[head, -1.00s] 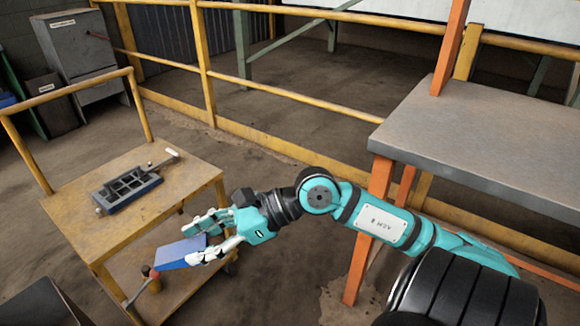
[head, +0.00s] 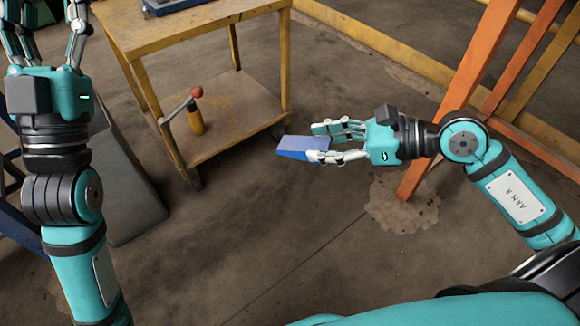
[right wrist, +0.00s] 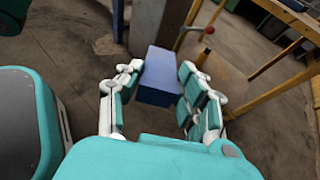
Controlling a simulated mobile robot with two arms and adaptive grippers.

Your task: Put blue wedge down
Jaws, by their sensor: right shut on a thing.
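The blue wedge (head: 300,147) is in my right gripper (head: 325,142) in the head view, held to the right of the yellow cart's lower shelf, with bare floor beneath it in the picture. The right wrist view shows the wedge (right wrist: 160,78) between the two finger sets of the right gripper (right wrist: 160,95). My right gripper is shut on it. My left gripper (head: 45,35) is at the top left of the head view, fingers spread and apparently empty, with its tips near the top edge of the frame.
The yellow cart (head: 205,35) stands at the upper middle, with part of a dark tray (head: 165,6) on its top. A red-knobbed lever and a yellow handle (head: 195,118) are by its lower shelf (head: 235,118). An orange post (head: 450,110) rises at right. The floor in front is clear.

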